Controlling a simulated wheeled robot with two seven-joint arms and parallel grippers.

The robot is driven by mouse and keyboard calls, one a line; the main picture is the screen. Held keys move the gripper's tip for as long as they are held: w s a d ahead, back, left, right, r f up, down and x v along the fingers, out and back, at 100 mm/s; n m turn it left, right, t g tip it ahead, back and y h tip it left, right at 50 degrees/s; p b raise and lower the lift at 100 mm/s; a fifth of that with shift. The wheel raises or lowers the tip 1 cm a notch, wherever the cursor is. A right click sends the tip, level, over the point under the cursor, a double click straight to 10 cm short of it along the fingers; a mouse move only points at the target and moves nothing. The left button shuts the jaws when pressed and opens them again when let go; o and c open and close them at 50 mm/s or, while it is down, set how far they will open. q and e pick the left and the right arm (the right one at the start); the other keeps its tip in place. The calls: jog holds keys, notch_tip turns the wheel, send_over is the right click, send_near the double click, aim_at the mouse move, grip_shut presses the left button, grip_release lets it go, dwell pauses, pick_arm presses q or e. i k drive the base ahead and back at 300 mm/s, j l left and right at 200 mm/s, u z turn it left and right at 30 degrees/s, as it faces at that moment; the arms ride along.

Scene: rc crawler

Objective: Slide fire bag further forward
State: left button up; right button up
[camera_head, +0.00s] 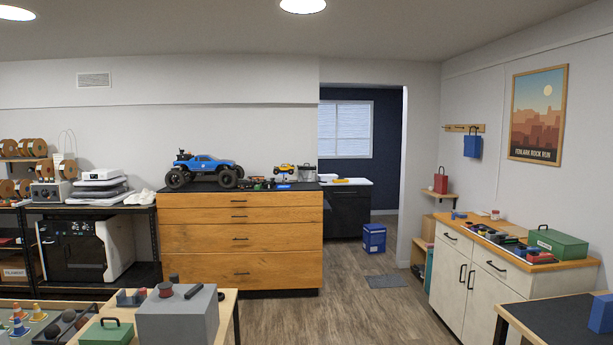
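No bag in view carries a label that I can read, so I cannot tell for certain which one is the fire bag. A small red bag (440,181) with a handle stands upright on a small wall shelf (446,195) right of the doorway. A blue bag (472,146) hangs from a wooden peg rail above and right of it. Neither of my grippers shows in the head view, and nothing is seen touching either bag.
A wooden drawer cabinet (240,252) holds a blue truck (203,168). A white cabinet (478,283) with a green case (558,244) stands at the right. Tables fill both front corners. Wood floor (370,318) is open between them; a blue box (374,239) stands near the doorway.

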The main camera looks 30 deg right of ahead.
aim_at(305, 174)
jog(key=i+l+z, duration=0.6)
jog(key=i+z, duration=0.15)
jog(key=i, duration=0.15)
jog(key=i+l+z, duration=0.1)
jog(key=i+z, duration=0.4)
jog(key=i, duration=3.4)
jog(key=i+l+u, duration=0.15)
jog(key=i, duration=1.6)
jog(key=i+l+u, duration=0.15)
jog(key=i+u, duration=0.35)
jog(key=i+l+u, duration=0.95)
jog(key=i+l, duration=0.1)
jog(key=i+j, duration=0.2)
jog(key=k+j+u, duration=0.05)
